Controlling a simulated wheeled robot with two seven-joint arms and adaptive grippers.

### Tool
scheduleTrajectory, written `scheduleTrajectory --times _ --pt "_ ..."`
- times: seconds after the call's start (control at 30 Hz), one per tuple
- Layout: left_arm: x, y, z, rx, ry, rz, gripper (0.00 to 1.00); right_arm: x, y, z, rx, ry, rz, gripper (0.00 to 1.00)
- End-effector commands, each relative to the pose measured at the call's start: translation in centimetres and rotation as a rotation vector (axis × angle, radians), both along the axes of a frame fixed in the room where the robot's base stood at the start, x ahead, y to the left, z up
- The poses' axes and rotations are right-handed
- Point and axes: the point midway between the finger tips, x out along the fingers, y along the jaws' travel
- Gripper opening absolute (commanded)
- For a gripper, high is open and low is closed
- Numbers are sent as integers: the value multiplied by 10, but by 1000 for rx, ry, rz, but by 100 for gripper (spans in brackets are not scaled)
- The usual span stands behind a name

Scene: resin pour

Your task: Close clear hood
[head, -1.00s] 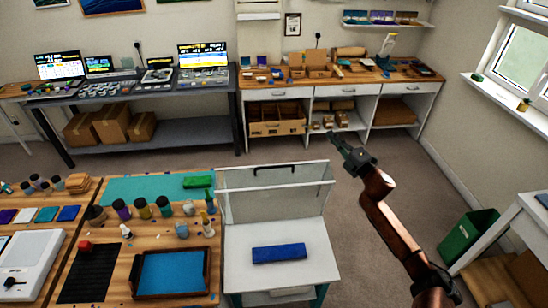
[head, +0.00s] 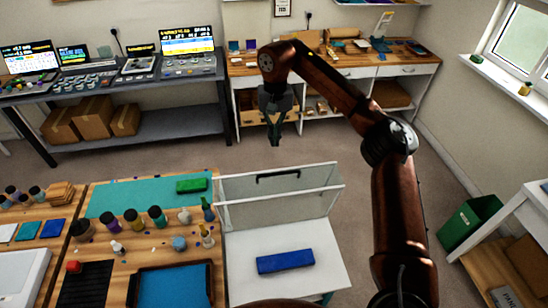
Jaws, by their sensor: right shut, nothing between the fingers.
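The clear hood (head: 310,187) stands raised at the back of a white stand (head: 318,280), with a black bar handle (head: 278,175) near its top edge. Its front is open, and a blue block (head: 285,261) lies on the white surface. My right gripper (head: 276,140) points down with its fingers together and empty. In the picture it is above the hood's handle, apart from it; its exact depth is hard to tell. My left gripper is not in view.
Left of the stand, a wooden table holds bottles, a green block (head: 192,185) on a teal mat (head: 120,197), and a dark tray (head: 148,268) with a blue base. A shelf bench (head: 400,71) stands behind. A green bin (head: 468,222) stands at right. Floor is clear behind the hood.

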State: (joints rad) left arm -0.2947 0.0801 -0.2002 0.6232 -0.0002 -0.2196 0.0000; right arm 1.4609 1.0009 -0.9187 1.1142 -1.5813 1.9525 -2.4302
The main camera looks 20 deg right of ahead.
Motion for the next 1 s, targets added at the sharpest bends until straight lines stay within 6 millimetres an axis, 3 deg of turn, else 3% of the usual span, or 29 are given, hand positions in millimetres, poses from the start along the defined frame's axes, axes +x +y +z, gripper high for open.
scheduleTrajectory --times 0.17,0.6,0.8,1.0 --pt "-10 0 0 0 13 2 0 -3 -5 -13 -24 11 16 0" --pt "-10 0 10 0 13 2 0 -8 -2 -99 -19 11 15 0" --pt "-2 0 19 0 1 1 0 -32 4 -86 -19 6 17 0" --pt "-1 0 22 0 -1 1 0 -43 7 -82 -18 7 15 0"
